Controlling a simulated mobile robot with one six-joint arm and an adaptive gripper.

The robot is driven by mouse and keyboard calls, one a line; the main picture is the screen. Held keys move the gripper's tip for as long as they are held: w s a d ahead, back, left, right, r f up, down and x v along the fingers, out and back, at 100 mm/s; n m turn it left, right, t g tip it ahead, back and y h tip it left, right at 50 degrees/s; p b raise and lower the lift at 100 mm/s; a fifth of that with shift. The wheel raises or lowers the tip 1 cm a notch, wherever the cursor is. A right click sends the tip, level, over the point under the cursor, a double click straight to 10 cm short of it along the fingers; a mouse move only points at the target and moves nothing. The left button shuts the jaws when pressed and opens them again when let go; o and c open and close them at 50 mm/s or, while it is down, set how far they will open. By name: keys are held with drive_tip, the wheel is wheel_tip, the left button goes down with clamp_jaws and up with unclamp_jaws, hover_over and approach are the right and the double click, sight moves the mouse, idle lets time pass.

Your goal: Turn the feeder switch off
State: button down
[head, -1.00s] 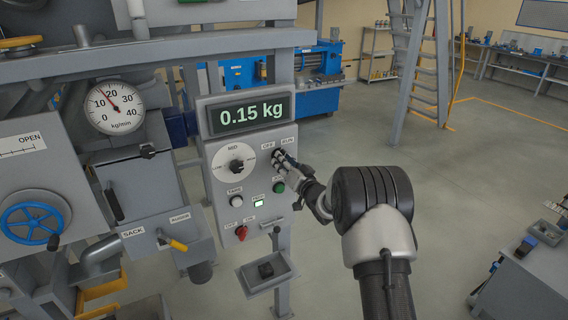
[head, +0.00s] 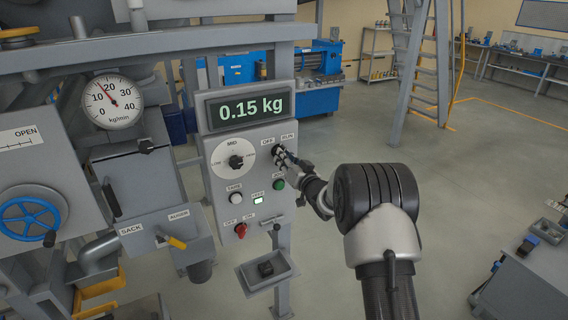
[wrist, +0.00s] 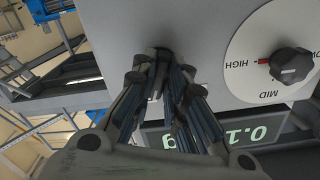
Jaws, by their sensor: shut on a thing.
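The feeder switch is a small dark knob on the grey control panel (head: 218,160), below the OFF and RUN labels at its upper right. My gripper (head: 280,152) covers most of it, so which way the switch points cannot be told. In the wrist view my gripper (wrist: 168,72) has its fingers closed around the dark switch (wrist: 163,53) at the panel face.
The panel display (head: 249,108) reads 0.15 kg. The dial (head: 236,161), a lit feed lamp (head: 230,198), a green button (head: 278,184) and a red switch (head: 240,230) are close by. A small tray (head: 250,283) sticks out below.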

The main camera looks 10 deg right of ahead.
drive_tip(key=n+b, duration=1)
drive_tip(key=b, duration=0.1)
drive_tip(key=shift+d+f, duration=0.1)
drive_tip(key=shift+d, duration=0.1)
drive_tip(key=shift+n, duration=0.3)
drive_tip(key=c, duration=1.6)
unclamp_jaws()
drive_tip(key=shift+w, duration=0.1)
drive_tip(key=v, duration=1.2)
